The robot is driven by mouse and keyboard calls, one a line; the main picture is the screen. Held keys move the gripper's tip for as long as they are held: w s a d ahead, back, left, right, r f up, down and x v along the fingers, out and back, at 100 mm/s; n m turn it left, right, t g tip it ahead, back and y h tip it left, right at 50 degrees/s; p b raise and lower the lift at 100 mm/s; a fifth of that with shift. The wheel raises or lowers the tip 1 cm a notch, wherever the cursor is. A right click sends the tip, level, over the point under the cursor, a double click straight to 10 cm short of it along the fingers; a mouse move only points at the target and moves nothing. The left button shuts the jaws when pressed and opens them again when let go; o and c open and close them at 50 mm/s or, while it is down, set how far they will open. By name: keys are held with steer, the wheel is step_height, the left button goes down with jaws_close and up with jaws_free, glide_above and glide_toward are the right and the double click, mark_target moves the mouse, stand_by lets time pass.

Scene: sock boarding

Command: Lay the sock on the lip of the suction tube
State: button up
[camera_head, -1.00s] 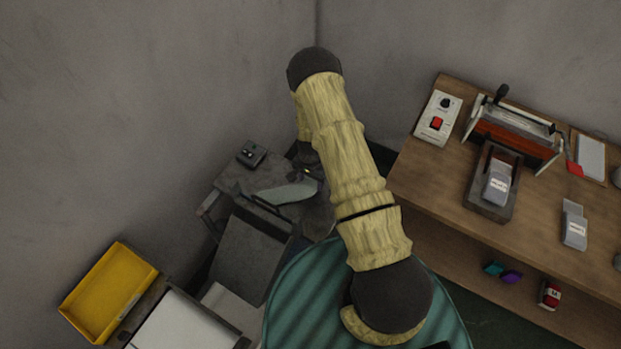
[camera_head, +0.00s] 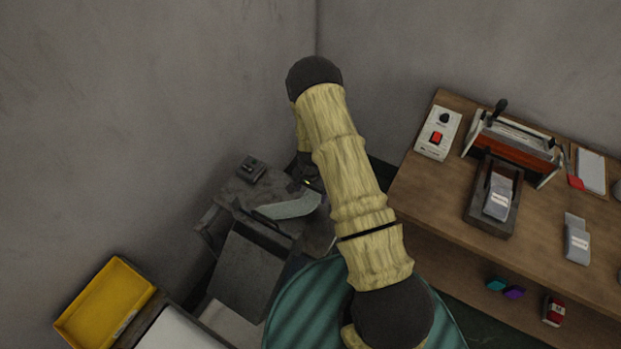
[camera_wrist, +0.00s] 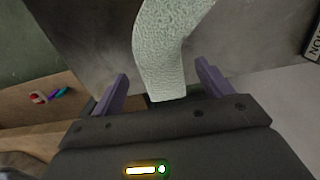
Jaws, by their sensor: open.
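The sock (camera_head: 290,206) is pale grey-green and bent, and lies over the dark stand in the corner. In the wrist view the knitted sock (camera_wrist: 165,45) runs down from the top edge, its near end between my fingers. My gripper (camera_wrist: 160,74) is open, with one purple finger on each side of the sock and gaps visible between. In the head view my gripper is mostly hidden behind my arm. I cannot clearly make out the suction tube or its lip; a dark piece shows under the sock's near end.
A small dark control box (camera_head: 251,168) sits at the stand's back. A yellow tray (camera_head: 104,303) is at lower left. The wooden bench (camera_head: 430,187) at right carries a switch box (camera_head: 438,133), a red-fronted machine (camera_head: 514,144) and packets. Walls meet close behind the stand.

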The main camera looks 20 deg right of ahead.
step_height(320, 180, up, 10)
steer(key=b, duration=0.2)
stand_by(0.7)
steer(key=s+r+n+t, duration=0.1)
steer(key=s+r+n, duration=0.3)
steer(key=s+r, duration=0.4)
steer(key=s+r+n+t, duration=0.1)
steer(key=s+r+n, duration=0.4)
steer(key=s+r, duration=0.4)
step_height(320, 180, up, 6)
steer(key=shift+s+f+t, duration=0.2)
steer(key=shift+f+t, duration=0.05)
steer(key=shift+t, duration=0.05)
